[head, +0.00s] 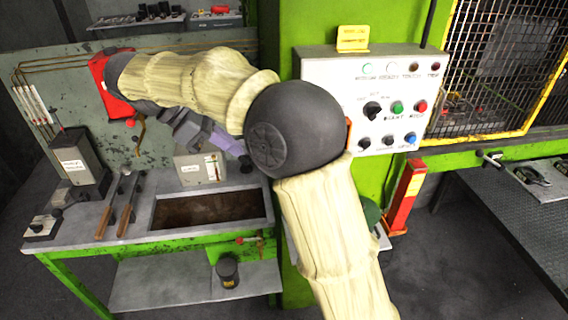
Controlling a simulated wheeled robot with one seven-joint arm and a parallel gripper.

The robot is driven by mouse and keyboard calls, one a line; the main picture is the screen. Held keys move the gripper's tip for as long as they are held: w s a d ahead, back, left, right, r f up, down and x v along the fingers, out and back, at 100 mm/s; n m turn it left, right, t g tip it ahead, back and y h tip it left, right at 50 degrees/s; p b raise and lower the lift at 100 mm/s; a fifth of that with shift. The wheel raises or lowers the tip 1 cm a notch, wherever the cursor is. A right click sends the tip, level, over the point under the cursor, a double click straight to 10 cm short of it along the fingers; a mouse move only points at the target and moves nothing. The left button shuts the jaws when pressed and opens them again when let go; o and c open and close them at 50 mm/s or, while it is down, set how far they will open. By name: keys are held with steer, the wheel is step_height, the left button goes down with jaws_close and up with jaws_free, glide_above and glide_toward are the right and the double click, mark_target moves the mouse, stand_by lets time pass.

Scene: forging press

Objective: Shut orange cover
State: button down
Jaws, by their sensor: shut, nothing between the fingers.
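A small strip of orange (348,132) shows at the left edge of the grey control panel (315,75). It may be the orange cover. My elbow hides most of it, so I cannot tell how far it stands open. My gripper (238,148) is below my forearm, left of the panel, and points right. It is partly hidden by my arm and is shut with nothing in it. Its tips are left of the orange strip, and a gap between them cannot be judged.
A workbench (90,232) with a sunken trough, hammers (127,205) and a grey box (200,168) stands below my forearm. A red box (108,88) is on the back board behind my wrist. A yellow-framed mesh guard (500,60) stands right of the panel.

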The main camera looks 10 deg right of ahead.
steer(key=shift+s, duration=0.1)
steer(key=d+r+p+x, duration=0.1)
steer(key=d+p+x, duration=0.1)
steer(key=x, duration=1.1)
steer(key=shift+r+p, duration=0.4)
steer(key=shift+p, duration=0.15)
steer(key=shift+d, duration=0.15)
